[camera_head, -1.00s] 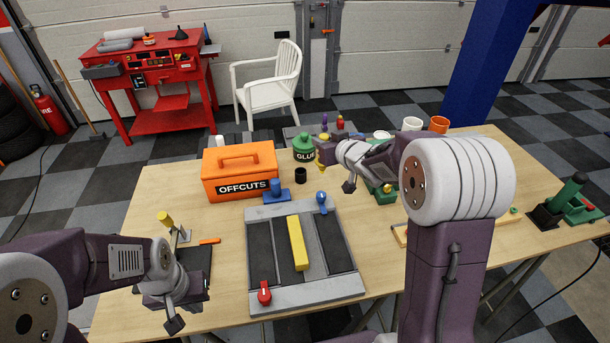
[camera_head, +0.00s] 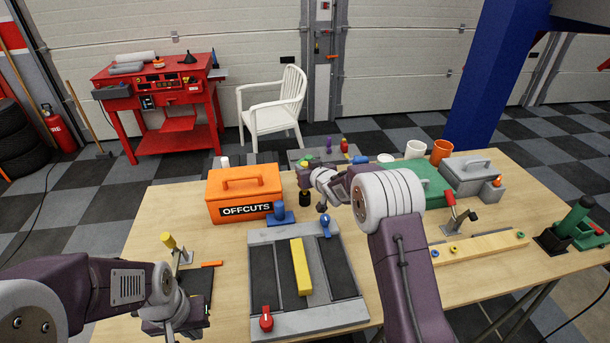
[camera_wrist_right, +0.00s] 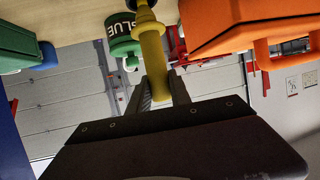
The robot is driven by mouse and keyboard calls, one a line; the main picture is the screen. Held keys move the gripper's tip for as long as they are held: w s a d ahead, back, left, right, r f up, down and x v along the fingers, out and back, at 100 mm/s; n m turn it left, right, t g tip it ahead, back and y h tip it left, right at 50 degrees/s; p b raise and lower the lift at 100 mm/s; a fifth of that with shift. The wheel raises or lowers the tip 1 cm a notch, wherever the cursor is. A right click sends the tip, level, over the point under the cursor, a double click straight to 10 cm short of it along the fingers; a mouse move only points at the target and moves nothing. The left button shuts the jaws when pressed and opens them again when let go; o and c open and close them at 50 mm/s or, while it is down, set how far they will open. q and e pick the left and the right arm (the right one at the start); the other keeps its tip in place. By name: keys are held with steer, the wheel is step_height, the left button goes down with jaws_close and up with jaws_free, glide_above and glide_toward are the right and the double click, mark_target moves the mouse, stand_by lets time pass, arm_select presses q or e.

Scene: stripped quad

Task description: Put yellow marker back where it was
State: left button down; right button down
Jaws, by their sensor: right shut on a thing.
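The yellow marker (camera_wrist_right: 153,55) is in my right gripper (camera_wrist_right: 158,88), between its two fingers in the right wrist view. In the head view my right gripper (camera_head: 308,178) is just above and beside a small black cup (camera_head: 305,199), right of the orange box. The arm and fingers largely hide the marker there, so I cannot tell whether its end is inside the cup. My left gripper (camera_head: 178,322) is low at the front left, away from the marker; its fingertips are too unclear to judge.
The orange OFFCUTS box (camera_head: 243,190) stands left of the cup. The green glue bottle (camera_wrist_right: 122,32) is close beside the marker in the wrist view. A grey fixture with a yellow bar (camera_head: 300,266) lies in front. A green case (camera_head: 418,178) stands to the right.

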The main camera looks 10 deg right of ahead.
arm_select(q)
steer(key=shift+w, duration=0.1)
arm_select(e)
step_height(320, 180, down, 3)
steer(key=shift+r, duration=0.15)
steer(key=shift+w, duration=0.1)
arm_select(q)
steer(key=shift+f, duration=0.15)
steer(key=shift+f+b, duration=0.35)
steer(key=shift+b, duration=0.05)
arm_select(e)
steer(key=shift+f, duration=0.5)
arm_select(q)
steer(key=shift+r, duration=0.1)
arm_select(e)
steer(key=c, duration=1.2)
jaws_free()
steer(key=shift+r, duration=0.1)
arm_select(q)
steer(key=shift+r, duration=0.1)
arm_select(e)
steer(key=shift+r, duration=0.1)
